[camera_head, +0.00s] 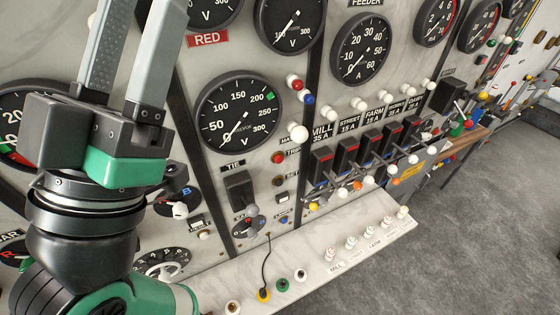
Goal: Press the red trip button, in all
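The red trip button (278,157) is a small round red knob on the pale marble panel, beside a red "TRIP" label (293,152) that is partly hard to read. It sits right of the voltmeter's lower edge. My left gripper (150,12) comes in from the left, fingers pointing up past the top edge of the view. A gap shows between the fingers, with nothing seen held in it. It is well to the left of the trip button and not touching it. My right gripper is not in view.
A dark round button (278,180) sits below the trip button by a "SET" label. A black switch (240,190) is left of it, a white knob (298,131) above right. A row of breakers (346,153) stands right. A ledge (370,232) juts out below. Grey floor is clear.

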